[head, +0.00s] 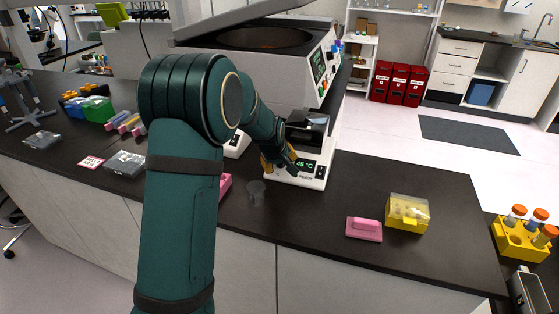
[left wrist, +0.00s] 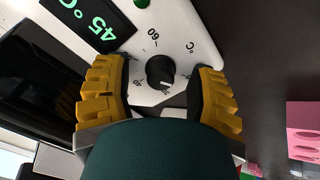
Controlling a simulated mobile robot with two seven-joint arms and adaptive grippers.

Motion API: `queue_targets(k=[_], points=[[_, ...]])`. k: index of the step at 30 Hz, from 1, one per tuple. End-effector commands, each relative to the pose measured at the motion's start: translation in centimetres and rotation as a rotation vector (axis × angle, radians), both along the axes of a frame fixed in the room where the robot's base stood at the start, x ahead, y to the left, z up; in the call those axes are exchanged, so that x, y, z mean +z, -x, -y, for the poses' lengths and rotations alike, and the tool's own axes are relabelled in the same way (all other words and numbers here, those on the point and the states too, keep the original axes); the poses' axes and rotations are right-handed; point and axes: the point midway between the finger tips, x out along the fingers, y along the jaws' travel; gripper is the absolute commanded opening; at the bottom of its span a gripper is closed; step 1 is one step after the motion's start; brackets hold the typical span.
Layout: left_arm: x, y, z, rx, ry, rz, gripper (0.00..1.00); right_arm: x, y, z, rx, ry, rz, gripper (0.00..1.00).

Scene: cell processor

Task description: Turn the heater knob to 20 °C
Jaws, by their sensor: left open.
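The white heater (head: 318,182) stands on the dark bench, with a black block on top at the back. Its display (head: 306,164) reads 45 °C in green, and the display also shows upside down in the left wrist view (left wrist: 92,20). The small black knob (left wrist: 160,72) sits on the white panel, with a dial scale marked around it, including 60. My left gripper (head: 280,164) is at the heater's front left and hides the knob in the head view. In the left wrist view its yellow-backed fingers (left wrist: 162,80) are open, one on each side of the knob, with gaps between. My right gripper is out of view.
A large centrifuge (head: 240,62) with its lid raised stands behind the heater. A pink rack (head: 364,229) and a yellow box (head: 407,213) lie to the right. The bench between them and the heater is clear.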

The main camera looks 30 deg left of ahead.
Motion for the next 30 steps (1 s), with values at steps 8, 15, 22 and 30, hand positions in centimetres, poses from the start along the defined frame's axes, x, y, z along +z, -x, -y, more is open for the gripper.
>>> queue_targets(k=[8, 15, 22, 30], points=[[2.4, 1.2, 0.4, -0.002, 0.001, 0.004, 0.57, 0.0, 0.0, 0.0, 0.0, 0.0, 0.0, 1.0], [6.4, 3.5, 1.1, -0.003, 0.002, 0.005, 0.57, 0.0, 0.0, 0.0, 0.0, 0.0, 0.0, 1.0], [9.1, 5.2, 1.5, -0.002, 0.001, 0.004, 0.57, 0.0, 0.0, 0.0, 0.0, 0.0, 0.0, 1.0], [10.3, 5.9, 1.6, 0.0, 0.0, 0.001, 0.57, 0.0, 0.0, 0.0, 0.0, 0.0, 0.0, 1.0]])
